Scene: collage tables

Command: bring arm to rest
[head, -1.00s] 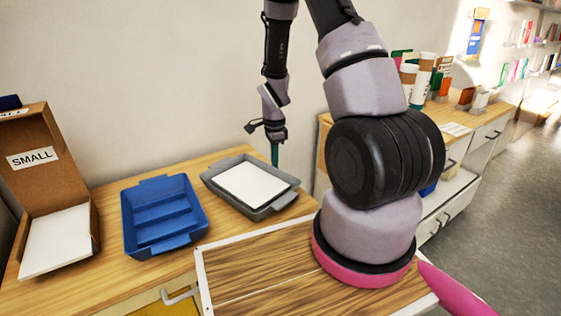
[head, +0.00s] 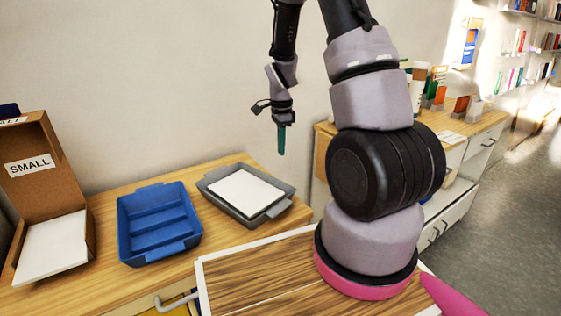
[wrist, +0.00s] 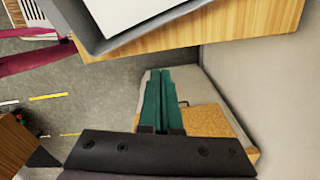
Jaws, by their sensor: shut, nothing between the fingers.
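My gripper (head: 281,140) hangs from my arm above and behind the grey tray, in front of the wall. Its green fingers point down, shut together and empty. The fingers also show in the wrist view (wrist: 163,100), side by side with nothing between them. The gripper is clear of the table and touches nothing that I can see.
A grey tray (head: 271,212) with a white sheet lies on the wooden table. A blue compartment tray (head: 158,262) and a cardboard box (head: 36,143) marked SMALL stand to its left. A cabinet with cups and cards (head: 478,128) is behind my arm on the right.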

